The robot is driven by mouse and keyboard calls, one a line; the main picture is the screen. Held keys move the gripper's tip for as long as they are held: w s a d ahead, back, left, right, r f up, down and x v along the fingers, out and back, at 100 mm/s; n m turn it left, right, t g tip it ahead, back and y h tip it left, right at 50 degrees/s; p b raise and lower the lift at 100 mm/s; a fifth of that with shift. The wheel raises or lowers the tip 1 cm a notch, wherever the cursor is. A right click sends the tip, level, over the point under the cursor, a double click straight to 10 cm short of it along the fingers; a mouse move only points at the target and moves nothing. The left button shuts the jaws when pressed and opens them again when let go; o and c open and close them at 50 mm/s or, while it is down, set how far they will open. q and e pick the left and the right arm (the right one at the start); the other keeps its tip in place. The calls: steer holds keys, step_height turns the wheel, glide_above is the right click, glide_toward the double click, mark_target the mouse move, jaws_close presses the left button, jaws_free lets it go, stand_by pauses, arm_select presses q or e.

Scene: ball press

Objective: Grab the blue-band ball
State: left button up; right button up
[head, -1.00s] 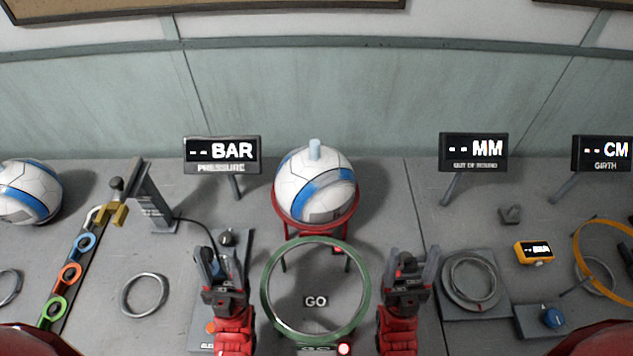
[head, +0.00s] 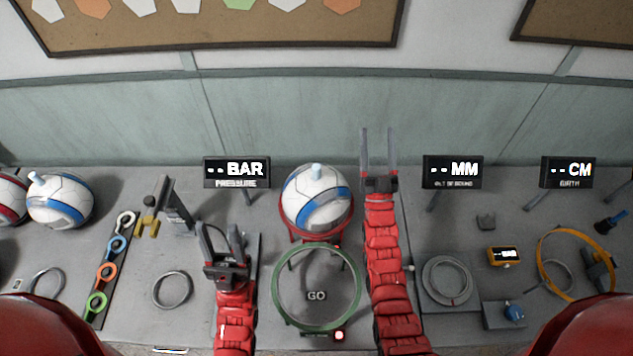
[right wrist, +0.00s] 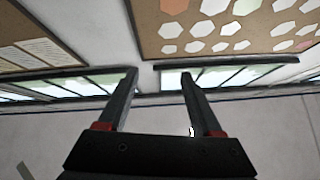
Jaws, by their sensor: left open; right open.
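A white ball with a blue band (head: 318,201) sits on a red ring stand (head: 290,236) in the middle of the bench, with a pale plug on its top. Another white ball with a blue band (head: 60,201) rests at the far left. My right gripper (head: 378,145) is open and empty, raised to the right of the middle ball with its fingers pointing up. It also shows in the right wrist view (right wrist: 157,85), with only wall and boards beyond its fingers. My left gripper (head: 222,236) is open and empty, in front and left of the middle ball.
A green ring (head: 281,305) stands in front of the stand. Displays for pressure (head: 237,171), out of round (head: 452,171) and girth (head: 570,171) line the back. A red-band ball (head: 10,200) is partly cut off at left. An orange hoop (head: 541,262) stands at right.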

steer(key=w+a+f+g, duration=0.3)
steer(key=w+g, duration=0.1)
steer(key=w, duration=0.4)
steer(key=w+a+f+m+g+y, duration=0.1)
steer(key=w+a+f+g, duration=0.2)
steer(key=w, duration=0.4)
steer(key=w+a+f+g, duration=0.3)
steer(key=w+g, duration=0.1)
steer(key=w, duration=0.4)
step_height(320, 180, up, 7)
steer(key=m+g+h, duration=0.1)
steer(key=g+h, duration=0.1)
steer(key=g, duration=1.3)
glide_above(316, 166)
step_height(316, 166, down, 7)
steer(key=b, duration=0.6)
steer(key=shift+a+f, duration=0.1)
steer(key=shift+f, duration=0.1)
step_height(316, 166, down, 4)
steer(key=b, duration=0.5)
steer(key=shift+w, duration=0.1)
steer(key=shift+f, duration=0.1)
steer(key=f+p, duration=0.1)
steer(key=p, duration=0.3)
steer(key=shift+s+f, duration=0.25)
steer(key=shift+f, duration=0.1)
step_height(316, 166, down, 4)
steer(key=shift+r+b, duration=0.2)
steer(key=shift+b, duration=0.8)
steer(key=shift+w+r, duration=0.1)
